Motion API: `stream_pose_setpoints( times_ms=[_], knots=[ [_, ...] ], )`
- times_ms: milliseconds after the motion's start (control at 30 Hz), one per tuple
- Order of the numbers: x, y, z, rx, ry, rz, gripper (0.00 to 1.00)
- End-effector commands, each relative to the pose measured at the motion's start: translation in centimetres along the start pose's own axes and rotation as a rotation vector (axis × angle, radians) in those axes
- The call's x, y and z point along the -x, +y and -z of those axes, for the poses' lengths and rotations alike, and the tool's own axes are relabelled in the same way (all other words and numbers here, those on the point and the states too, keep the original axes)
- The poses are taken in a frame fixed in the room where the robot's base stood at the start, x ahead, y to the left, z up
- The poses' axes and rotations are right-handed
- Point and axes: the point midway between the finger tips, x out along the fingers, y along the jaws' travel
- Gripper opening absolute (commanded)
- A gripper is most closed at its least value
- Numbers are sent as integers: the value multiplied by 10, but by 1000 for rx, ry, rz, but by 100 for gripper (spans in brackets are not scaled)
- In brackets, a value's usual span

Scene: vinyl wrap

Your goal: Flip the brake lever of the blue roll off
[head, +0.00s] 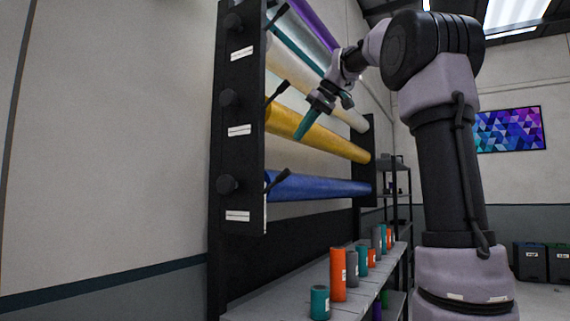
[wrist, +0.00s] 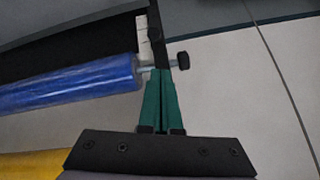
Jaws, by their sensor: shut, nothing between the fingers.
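The blue roll (head: 318,186) lies across the rack's lowest visible row, and its near end shows left of my fingers in the wrist view (wrist: 75,88). Its brake lever (head: 278,180) is a short black handle at the roll's left end, tilted up to the right in the head view. I cannot make the lever out clearly in the wrist view. My gripper (head: 300,130) has teal fingers, shut and empty. In the head view it hangs in front of the yellow roll, above the blue roll. In the wrist view its fingertips (wrist: 160,75) appear beside the blue roll's end.
The black rack (head: 238,150) holds the yellow roll (head: 310,132) and other rolls above. Another lever (head: 277,93) sits at the yellow roll's end. Black knobs (head: 228,185) stick out from the upright. A shelf below carries orange (head: 338,275), teal and grey cylinders.

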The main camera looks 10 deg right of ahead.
Motion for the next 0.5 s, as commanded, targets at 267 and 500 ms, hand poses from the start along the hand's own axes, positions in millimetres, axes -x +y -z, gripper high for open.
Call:
stream_pose_setpoints(
  times_ms=[267,500],
  knots=[
    [7,10,29,108,15,41,0],
    [8,9,30,114,15,44,0]
  ],
)
